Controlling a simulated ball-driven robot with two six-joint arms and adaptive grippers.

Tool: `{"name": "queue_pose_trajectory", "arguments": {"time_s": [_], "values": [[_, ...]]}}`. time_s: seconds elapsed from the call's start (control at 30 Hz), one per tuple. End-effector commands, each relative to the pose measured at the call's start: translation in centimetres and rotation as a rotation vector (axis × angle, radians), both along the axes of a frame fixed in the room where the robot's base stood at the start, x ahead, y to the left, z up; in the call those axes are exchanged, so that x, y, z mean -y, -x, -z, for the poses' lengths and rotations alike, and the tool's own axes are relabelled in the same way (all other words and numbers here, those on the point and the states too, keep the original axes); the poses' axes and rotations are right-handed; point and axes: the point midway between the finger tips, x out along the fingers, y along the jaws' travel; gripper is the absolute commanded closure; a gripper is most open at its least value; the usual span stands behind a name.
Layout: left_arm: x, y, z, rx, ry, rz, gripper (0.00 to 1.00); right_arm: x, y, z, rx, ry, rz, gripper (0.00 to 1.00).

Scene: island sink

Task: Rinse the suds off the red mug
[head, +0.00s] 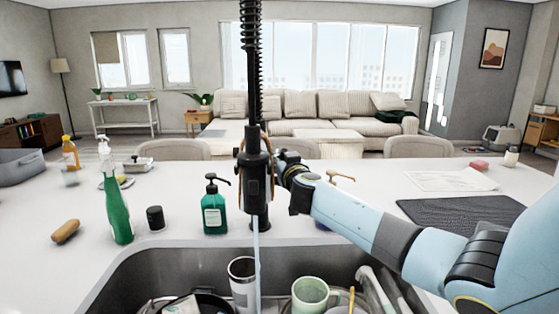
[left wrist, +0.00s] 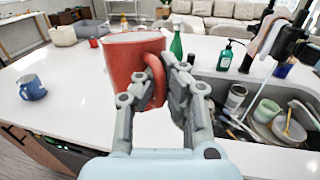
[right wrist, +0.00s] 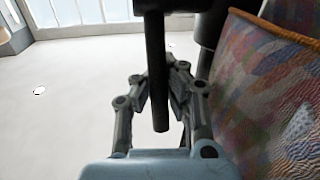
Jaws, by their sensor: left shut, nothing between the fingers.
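The red mug (left wrist: 133,62) looms close in the left wrist view, its handle beside my left gripper (left wrist: 160,92). That gripper is shut with nothing between its fingers; I cannot tell whether they touch the mug. Suds on it cannot be made out. Neither mug nor left gripper shows in the head view. My right gripper (head: 284,166) is at the black faucet (head: 256,180), partly hidden behind it. In the right wrist view a dark bar (right wrist: 157,70) crosses in front of its fingers, so its grip is unclear. A pale water stream (head: 257,262) falls from the spout.
The sink (head: 150,262) holds a green mug (head: 309,294), a tumbler (head: 242,281) and other dishes. A green soap dispenser (head: 215,210), a spray bottle (head: 117,205) and a black jar (head: 155,218) stand behind it. A blue mug (left wrist: 32,87) stands on the counter.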

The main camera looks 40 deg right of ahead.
Motion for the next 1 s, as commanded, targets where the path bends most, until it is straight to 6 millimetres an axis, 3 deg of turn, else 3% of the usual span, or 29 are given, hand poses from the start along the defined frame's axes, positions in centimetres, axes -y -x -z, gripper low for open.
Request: {"name": "queue_pose_trajectory", "arguments": {"time_s": [0.43,0.73,1.0], "values": [[0.01,-0.01,-0.09,0.002,0.000,0.000,1.00,0.36,0.16,0.09,-0.005,0.006,0.009,1.00],[0.01,-0.01,-0.09,0.002,0.000,0.000,1.00,0.22,0.10,0.07,-0.003,0.004,0.005,0.61],[0.01,-0.01,-0.09,0.002,0.000,0.000,1.00,0.07,0.15,0.03,-0.002,0.002,0.003,0.61]]}}
